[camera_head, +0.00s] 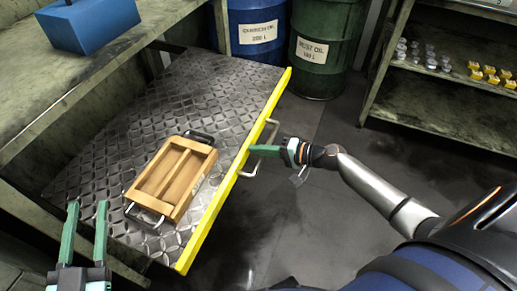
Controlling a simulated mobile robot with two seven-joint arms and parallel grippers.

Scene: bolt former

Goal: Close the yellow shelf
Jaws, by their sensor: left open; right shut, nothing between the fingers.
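The yellow shelf is a pulled-out drawer-like tray with a dark diamond-plate floor (150,120) and a yellow front edge (228,185). It stands out from the workbench in the middle of the head view. A metal handle (272,132) sits on the outer side of the yellow edge. My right gripper (254,150) has its green fingers shut at the handle, with nothing seen between them; whether they touch the handle is unclear. My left gripper (88,208) is open and empty at the lower left, over the near side of the tray.
A wooden box with metal handles (176,180) lies on the tray. A blue toolbox (88,22) stands on the workbench (30,95). Blue (257,30) and green (325,45) drums stand behind. A rack (435,100) holds small parts at right. The floor between is clear.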

